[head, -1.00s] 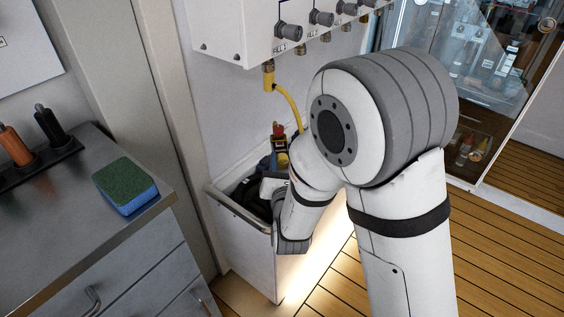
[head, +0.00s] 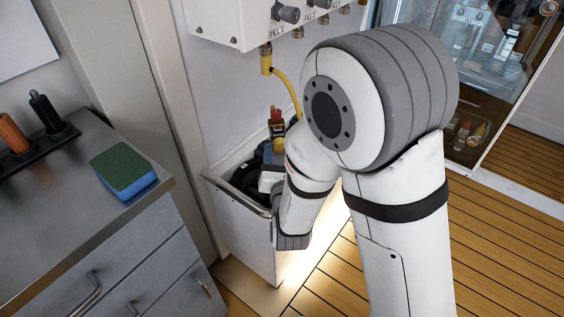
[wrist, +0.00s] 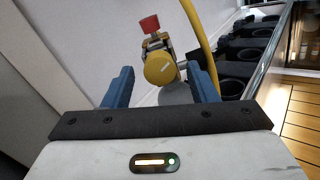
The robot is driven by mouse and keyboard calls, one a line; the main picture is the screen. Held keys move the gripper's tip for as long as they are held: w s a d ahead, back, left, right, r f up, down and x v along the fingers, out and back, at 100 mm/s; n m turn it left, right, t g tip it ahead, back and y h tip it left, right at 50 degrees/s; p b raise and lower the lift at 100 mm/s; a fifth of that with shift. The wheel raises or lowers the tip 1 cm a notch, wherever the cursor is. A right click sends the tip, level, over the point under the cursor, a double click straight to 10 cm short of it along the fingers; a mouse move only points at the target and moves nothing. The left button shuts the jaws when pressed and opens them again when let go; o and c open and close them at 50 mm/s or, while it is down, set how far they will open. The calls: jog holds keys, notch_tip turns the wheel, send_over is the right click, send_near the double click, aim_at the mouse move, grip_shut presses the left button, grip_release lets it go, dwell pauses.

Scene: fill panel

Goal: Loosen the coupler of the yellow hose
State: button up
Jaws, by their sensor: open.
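The yellow hose (head: 286,88) hangs from a yellow end fitting (head: 266,62) under the FILL 1 port, then curves down behind my arm. In the wrist view the yellow hose (wrist: 196,32) runs past the right finger. A round yellow part with a brass body (wrist: 160,68) and a red knob (wrist: 149,24) shows between and beyond my fingertips. The red knob also shows in the head view (head: 276,115). My gripper (wrist: 161,82) is open and empty, its blue fingers either side of the yellow part. I cannot tell whether they touch it.
The white fill panel (head: 225,22) has several knobs and ports. Below it is a white bin with a metal rim (head: 236,193); dark round holders (wrist: 240,70) show at the wrist view's right. A counter with a sponge (head: 124,170) stands left. Wooden floor is clear at right.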

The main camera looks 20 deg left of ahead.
jog(key=p, duration=0.3)
jog(key=shift+s+r, duration=0.2)
jog(key=shift+s, duration=0.1)
jog(key=p+v, duration=0.1)
jog(key=p, duration=0.3)
jog(key=shift+s+d+p, duration=0.2)
jog(key=shift+s+p, duration=0.15)
jog(key=shift+p, duration=0.05)
jog(key=p+v, duration=0.2)
jog(key=p, duration=0.2)
jog(key=shift+s+d+f+p, duration=0.15)
jog(key=shift+s+p, duration=0.15)
jog(key=shift+s, duration=0.05)
